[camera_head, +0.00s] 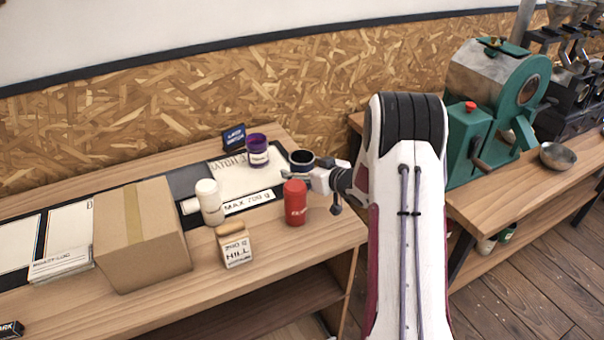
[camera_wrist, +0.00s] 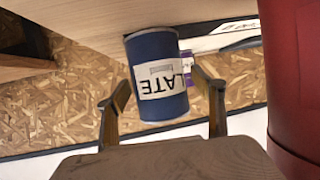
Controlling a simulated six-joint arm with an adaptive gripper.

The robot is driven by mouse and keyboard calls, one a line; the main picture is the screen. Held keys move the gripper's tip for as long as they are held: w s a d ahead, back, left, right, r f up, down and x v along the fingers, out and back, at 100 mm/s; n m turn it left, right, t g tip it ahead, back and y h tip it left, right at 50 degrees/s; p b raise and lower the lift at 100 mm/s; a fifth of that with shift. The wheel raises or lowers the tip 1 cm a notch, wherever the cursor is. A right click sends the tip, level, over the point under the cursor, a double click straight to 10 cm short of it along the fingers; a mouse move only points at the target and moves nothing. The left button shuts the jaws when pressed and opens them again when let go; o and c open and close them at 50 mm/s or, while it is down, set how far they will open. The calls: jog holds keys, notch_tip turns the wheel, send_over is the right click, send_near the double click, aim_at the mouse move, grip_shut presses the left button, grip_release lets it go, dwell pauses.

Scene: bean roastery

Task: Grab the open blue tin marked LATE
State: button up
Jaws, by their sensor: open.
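The open blue tin (camera_head: 301,163) stands at the right part of the table in the head view, its dark open top showing and its lower part hidden by my gripper (camera_head: 300,175). In the wrist view the blue tin (camera_wrist: 158,55) appears upside down, with a white label reading LATE. My gripper's two fingers (camera_wrist: 161,85) are open, one on each side of the tin in that picture. I cannot tell whether either finger touches it.
A red tin (camera_head: 295,203) stands close in front of my gripper and fills the right of the wrist view (camera_wrist: 296,70). A purple tin (camera_head: 257,151) stands behind left. A white bottle (camera_head: 209,202), small bag (camera_head: 234,246) and cardboard box (camera_head: 141,240) are further left.

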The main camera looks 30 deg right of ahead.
jog(key=shift+c, duration=0.4)
jog(key=c, duration=1.2)
jog(key=shift+o, duration=0.2)
jog(key=shift+r, duration=0.15)
notch_tip(320, 180, up, 10)
